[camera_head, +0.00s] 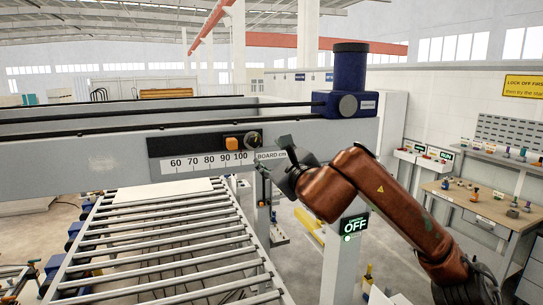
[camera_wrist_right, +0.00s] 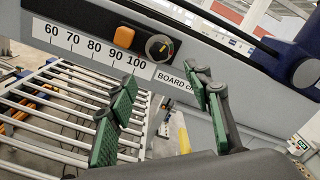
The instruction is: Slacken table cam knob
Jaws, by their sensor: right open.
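A round dark knob (camera_head: 253,139) with a light rim sits on the black panel of the grey beam. It shows larger in the right wrist view (camera_wrist_right: 160,47), where a yellow-orange mark crosses its face. No label names it the table cam knob. My right gripper (camera_head: 271,154) is just right of and below the knob in the head view. In the right wrist view the green-padded fingers (camera_wrist_right: 165,88) are spread apart with nothing between them, and the knob lies above the gap, not touched as far as I can see. My left gripper is not in view.
An orange block (camera_head: 231,144) is beside the knob, above a 60–100 scale (camera_head: 208,161). A blue housing (camera_head: 348,85) stands on the beam's right end. A roller bed (camera_head: 165,245) lies below. A workbench (camera_head: 480,207) with small parts and an OFF sign (camera_head: 354,225) are at right.

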